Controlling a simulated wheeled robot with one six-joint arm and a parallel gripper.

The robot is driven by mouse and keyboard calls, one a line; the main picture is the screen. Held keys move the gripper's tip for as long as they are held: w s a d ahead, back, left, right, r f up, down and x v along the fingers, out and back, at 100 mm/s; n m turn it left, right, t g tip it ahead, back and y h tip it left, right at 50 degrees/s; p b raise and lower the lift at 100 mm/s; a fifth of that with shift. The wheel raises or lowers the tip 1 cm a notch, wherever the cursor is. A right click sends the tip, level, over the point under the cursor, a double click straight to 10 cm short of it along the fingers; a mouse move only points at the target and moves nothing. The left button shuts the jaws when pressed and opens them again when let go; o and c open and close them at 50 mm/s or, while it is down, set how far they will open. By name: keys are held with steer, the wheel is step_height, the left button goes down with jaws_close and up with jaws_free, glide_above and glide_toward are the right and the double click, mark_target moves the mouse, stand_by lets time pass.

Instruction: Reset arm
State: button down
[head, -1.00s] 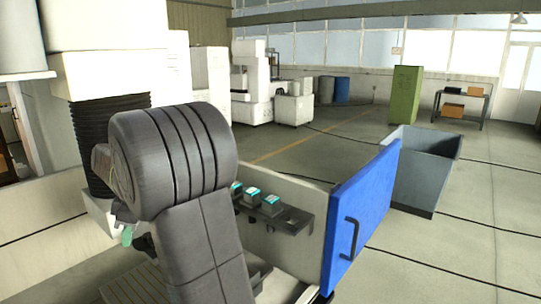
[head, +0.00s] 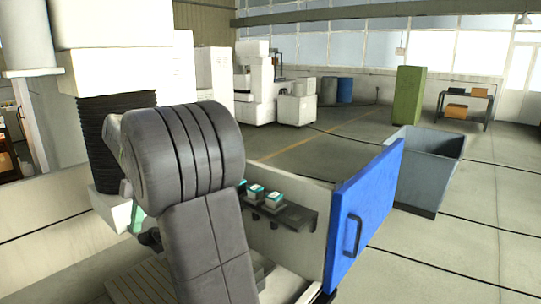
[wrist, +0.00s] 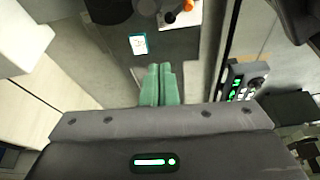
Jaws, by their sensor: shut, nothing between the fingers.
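My gripper (wrist: 160,85) shows in the wrist view with its two green fingers together and nothing between them. In the head view my arm fills the left foreground, and only a small green part of the gripper (head: 136,217) shows beside it. The gripper is inside the open white machine enclosure, near the white machine head with black bellows (head: 112,130). A small teal-edged, white-labelled item (wrist: 138,43) lies beyond the fingertips in the wrist view, apart from them.
The enclosure's blue door (head: 362,215) stands open at the right. A shelf (head: 290,217) on the inner wall holds teal-and-white boxes (head: 274,200), close beside my arm. A grey bin (head: 428,175) stands past the door. Floor at the right is mostly clear.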

steer(key=v, duration=0.5)
steer(key=x, duration=0.9)
steer(key=w+a+m+t+p, duration=0.1)
steer(key=w+a+m+t, duration=0.3)
steer(key=m, duration=1.1)
steer(key=shift+w+a+f+t+y, duration=0.3)
steer(key=shift+w+a, duration=0.35)
steer(key=shift+w, duration=0.15)
